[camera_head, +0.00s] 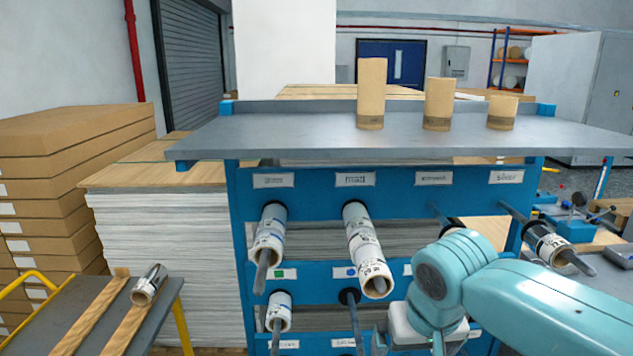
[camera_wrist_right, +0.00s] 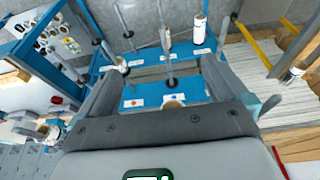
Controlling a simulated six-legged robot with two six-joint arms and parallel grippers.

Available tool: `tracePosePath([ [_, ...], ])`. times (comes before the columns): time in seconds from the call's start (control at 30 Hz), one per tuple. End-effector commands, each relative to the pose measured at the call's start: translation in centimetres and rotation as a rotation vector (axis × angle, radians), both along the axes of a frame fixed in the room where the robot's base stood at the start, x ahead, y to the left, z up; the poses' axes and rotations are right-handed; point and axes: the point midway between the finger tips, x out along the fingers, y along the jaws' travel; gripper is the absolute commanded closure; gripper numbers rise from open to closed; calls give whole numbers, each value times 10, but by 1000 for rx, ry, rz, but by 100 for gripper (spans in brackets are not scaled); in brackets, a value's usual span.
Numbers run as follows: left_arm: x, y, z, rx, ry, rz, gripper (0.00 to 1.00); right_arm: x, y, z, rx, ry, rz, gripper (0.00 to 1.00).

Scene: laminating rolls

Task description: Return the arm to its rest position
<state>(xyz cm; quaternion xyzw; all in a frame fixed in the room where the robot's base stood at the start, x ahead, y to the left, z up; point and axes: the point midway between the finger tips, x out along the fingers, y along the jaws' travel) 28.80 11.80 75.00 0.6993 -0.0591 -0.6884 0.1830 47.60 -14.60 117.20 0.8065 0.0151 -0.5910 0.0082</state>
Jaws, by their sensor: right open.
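My right arm (camera_head: 540,300) comes in from the right in the head view, folded in front of the rack's right half, hiding part of it. Its fingers are out of sight there. In the right wrist view my right gripper (camera_wrist_right: 160,68) is open, its two fingers spread wide with nothing between them. The blue rack (camera_head: 310,200) stands ahead with labelled pegs. White printed rolls sit on the upper left peg (camera_head: 268,238), the second peg (camera_head: 366,250) and the far right peg (camera_head: 545,243). A lower roll (camera_head: 280,310) sits below left. My left gripper is not in view.
Three brown cores (camera_head: 371,95) stand on the grey rack top (camera_head: 280,130). A silver-ended roll (camera_head: 149,284) lies on a cart (camera_head: 60,315) with wooden rails at left. Stacked boxes (camera_head: 50,150) are behind it. A bench with blue tools (camera_head: 575,228) is at right.

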Motion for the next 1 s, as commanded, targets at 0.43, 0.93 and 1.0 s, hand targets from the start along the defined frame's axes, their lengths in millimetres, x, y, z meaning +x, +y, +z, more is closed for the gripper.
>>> tracePosePath([
  [0.43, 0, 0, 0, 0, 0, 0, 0, 14, 21, -113, 79, 90, 77, 0],
  [0.93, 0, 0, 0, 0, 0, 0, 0, -118, 33, -381, 351, 281, -44, 0],
  [1.0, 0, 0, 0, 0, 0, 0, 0, -147, 30, -402, 366, 292, -90, 0],
])
